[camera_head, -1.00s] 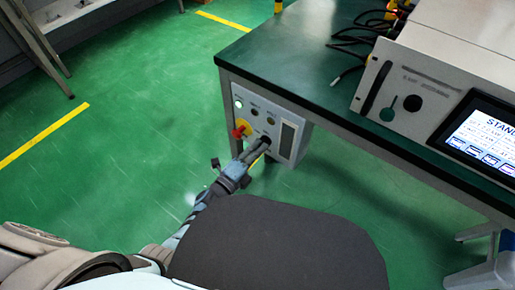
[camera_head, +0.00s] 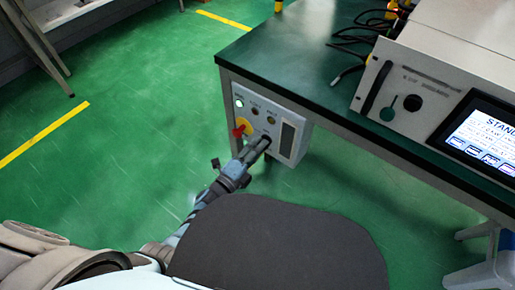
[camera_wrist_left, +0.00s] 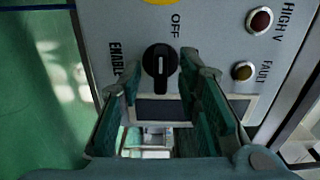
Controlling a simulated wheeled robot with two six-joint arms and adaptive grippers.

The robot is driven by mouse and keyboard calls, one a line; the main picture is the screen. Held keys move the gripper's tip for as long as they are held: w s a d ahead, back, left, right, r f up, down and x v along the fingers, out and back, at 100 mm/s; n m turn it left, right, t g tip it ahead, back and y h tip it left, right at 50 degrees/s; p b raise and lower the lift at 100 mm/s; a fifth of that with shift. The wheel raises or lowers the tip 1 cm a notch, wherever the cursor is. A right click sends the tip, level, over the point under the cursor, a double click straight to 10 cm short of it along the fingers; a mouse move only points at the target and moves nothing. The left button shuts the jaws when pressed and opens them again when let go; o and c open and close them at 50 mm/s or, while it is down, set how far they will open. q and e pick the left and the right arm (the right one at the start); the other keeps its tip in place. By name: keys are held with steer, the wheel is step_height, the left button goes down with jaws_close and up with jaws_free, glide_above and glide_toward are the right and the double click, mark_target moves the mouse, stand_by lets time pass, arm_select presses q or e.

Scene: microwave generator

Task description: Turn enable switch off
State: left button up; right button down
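The enable switch is a black rotary knob (camera_wrist_left: 160,68) with a white mark, on a grey control panel (camera_wrist_left: 215,18). In the left wrist view, "OFF" is printed above it to the right and "ENABLE" to its left. The white mark runs up and down in that view. My left gripper (camera_wrist_left: 160,72) is open, with one finger on each side of the knob. A gap shows on the left side; contact on the right is unclear. In the head view, my left gripper (camera_head: 264,141) reaches the panel front and hides the knob. My right gripper is not in view.
A red emergency button on yellow (camera_head: 240,130) sits beside the gripper on the panel. Indicator lamps (camera_wrist_left: 260,20) are close by. The panel hangs under a green-topped table (camera_head: 300,60) carrying an instrument with a lit screen (camera_head: 485,135). The floor to the left is open.

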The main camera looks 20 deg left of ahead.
arm_select(q)
steer(key=v, duration=1.2)
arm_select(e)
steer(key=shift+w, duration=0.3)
arm_select(q)
steer(key=shift+f, duration=0.1)
